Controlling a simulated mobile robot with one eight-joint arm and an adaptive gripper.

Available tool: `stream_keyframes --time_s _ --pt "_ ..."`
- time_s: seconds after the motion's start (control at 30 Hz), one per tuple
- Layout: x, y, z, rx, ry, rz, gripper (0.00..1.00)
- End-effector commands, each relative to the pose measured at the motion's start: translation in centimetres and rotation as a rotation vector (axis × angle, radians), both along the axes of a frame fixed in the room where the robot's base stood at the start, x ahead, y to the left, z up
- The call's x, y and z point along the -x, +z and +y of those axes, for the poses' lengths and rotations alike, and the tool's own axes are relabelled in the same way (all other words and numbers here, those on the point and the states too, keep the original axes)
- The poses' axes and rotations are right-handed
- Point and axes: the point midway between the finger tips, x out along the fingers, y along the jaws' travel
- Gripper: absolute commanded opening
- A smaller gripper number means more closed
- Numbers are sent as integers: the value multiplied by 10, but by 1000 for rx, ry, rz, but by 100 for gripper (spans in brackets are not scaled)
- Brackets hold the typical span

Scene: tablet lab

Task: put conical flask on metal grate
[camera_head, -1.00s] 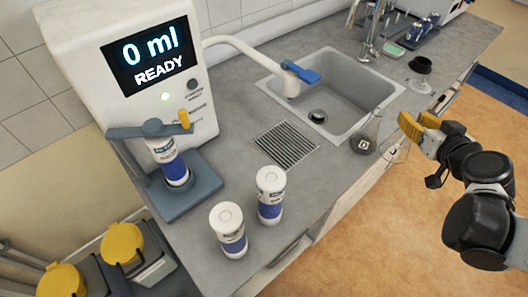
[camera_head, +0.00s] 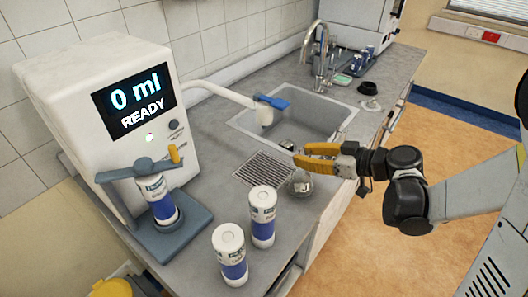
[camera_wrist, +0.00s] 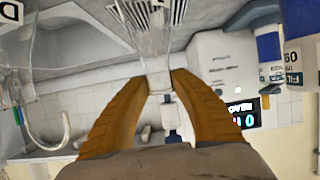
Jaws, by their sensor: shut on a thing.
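My gripper (camera_head: 305,157) has yellow fingers, shut on the neck of a clear glass conical flask (camera_head: 300,185). In the wrist view, the flask's clear neck (camera_wrist: 157,70) is between the fingertips (camera_wrist: 157,80). The flask's body hangs below the fingers, by the counter's front edge, to the right of the grate. The metal grate (camera_head: 263,168) is a slatted rectangle set in the counter, in front of the sink. It also shows in the wrist view (camera_wrist: 180,12), partly behind the glass. I cannot tell the exact height of the flask above the counter.
A second glass vessel with a letter label shows in the wrist view (camera_wrist: 12,50). The sink (camera_head: 345,112) lies behind my gripper. Two white-and-blue bottles (camera_head: 262,215) (camera_head: 229,252) stand in front of the grate. A dispenser (camera_head: 85,75) stands at left, its spout (camera_head: 265,112) over the sink.

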Motion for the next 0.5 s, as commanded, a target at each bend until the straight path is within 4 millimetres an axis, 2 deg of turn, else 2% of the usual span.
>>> stream_keyframes --time_s 0.03,0.2,0.33,0.5 --pt "-9 -3 15 -1 7 1 0" --pt "-38 -3 52 0 4 0 0" --pt "-53 -2 70 0 2 1 0" --pt "-61 -1 78 0 -2 2 0"
